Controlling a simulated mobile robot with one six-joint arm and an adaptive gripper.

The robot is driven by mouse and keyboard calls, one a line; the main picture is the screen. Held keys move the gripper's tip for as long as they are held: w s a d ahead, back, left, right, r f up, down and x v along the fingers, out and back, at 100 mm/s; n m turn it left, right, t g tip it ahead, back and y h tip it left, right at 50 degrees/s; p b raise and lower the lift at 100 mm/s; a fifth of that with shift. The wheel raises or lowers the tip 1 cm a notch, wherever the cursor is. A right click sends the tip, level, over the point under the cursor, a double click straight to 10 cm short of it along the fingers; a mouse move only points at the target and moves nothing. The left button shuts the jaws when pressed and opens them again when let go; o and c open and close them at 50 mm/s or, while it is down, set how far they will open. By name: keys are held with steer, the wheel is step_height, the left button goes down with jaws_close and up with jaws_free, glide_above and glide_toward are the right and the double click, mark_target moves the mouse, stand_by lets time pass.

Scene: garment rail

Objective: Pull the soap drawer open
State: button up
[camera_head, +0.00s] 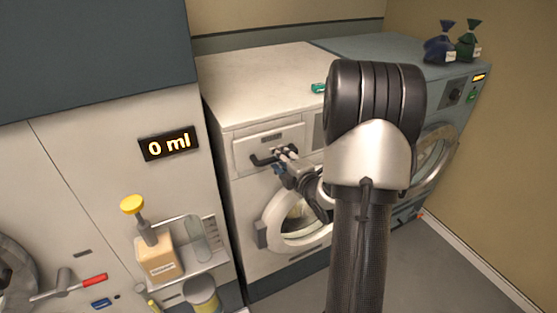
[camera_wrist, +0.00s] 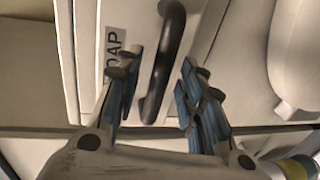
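The soap drawer (camera_head: 270,138) is a pale panel at the upper left of the white washing machine's front. In the wrist view its face (camera_wrist: 130,18) carries a partly hidden label ending in "OAP". Its black bar handle (camera_wrist: 168,50) also shows in the head view (camera_head: 262,160). My gripper (camera_head: 286,155) is at the handle. In the wrist view my gripper (camera_wrist: 157,80) is open, with blue-padded fingers on either side of the handle and gaps between pads and bar. The drawer looks shut or nearly so; I cannot tell exactly.
The round door (camera_head: 275,222) of the white washing machine (camera_head: 258,85) is below the drawer. A small green object (camera_head: 318,88) lies on its top. A dispenser bottle (camera_head: 158,255) with a yellow knob stands on a shelf at left, under a "0 ml" display (camera_head: 168,145). A grey-blue machine (camera_head: 400,52) stands at right.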

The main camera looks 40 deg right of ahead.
steer(key=shift+w+d+f, duration=0.15)
steer(key=shift+w, duration=0.55)
steer(key=shift+c, duration=0.2)
jaws_close()
